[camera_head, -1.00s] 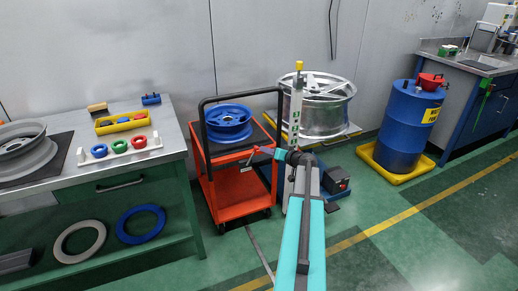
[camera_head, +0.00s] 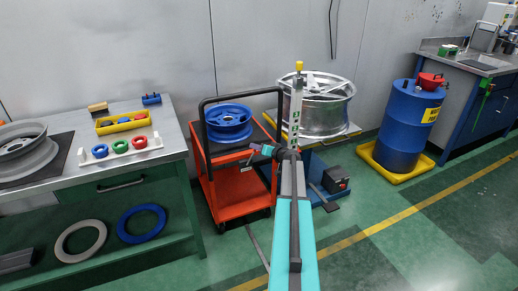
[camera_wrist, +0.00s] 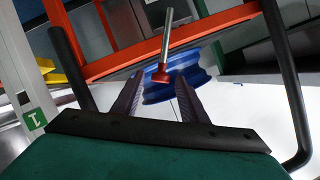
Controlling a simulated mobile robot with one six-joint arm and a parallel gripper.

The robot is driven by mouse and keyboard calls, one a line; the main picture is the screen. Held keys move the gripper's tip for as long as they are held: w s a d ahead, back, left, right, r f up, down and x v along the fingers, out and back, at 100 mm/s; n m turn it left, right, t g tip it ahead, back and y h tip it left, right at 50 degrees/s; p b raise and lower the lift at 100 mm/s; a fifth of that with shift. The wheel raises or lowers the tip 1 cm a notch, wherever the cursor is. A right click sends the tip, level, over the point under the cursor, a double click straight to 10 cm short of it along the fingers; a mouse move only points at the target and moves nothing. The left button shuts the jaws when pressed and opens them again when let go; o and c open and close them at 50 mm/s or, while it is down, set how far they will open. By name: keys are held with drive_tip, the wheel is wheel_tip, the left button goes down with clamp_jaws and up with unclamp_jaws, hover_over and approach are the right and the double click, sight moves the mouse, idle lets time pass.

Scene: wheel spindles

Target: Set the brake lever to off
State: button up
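In the wrist view, a short grey metal rod (camera_wrist: 167,42) with a red end piece (camera_wrist: 162,76) stands just beyond my fingertips; it looks like the brake lever, but I cannot tell its setting. My gripper (camera_wrist: 160,88) is open, with its two dark fingers apart and nothing held. The red piece lies in line with the gap, and I cannot tell whether it is between the fingers. In the head view my gripper (camera_head: 253,157) is small, left of the pale post (camera_head: 295,115) and in front of the red cart (camera_head: 236,190). The lever is not clear there.
The red cart carries a blue wheel (camera_head: 229,123) and has a black handle (camera_head: 203,130). A silver wheel (camera_head: 325,105) stands behind the post. A workbench (camera_head: 175,135) is at the left, and a blue drum (camera_head: 402,125) at the right. The right floor is open.

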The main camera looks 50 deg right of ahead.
clamp_jaws()
idle(0.3)
drive_tip(key=shift+s+d, duration=0.1)
drive_tip(key=shift+d, duration=0.05)
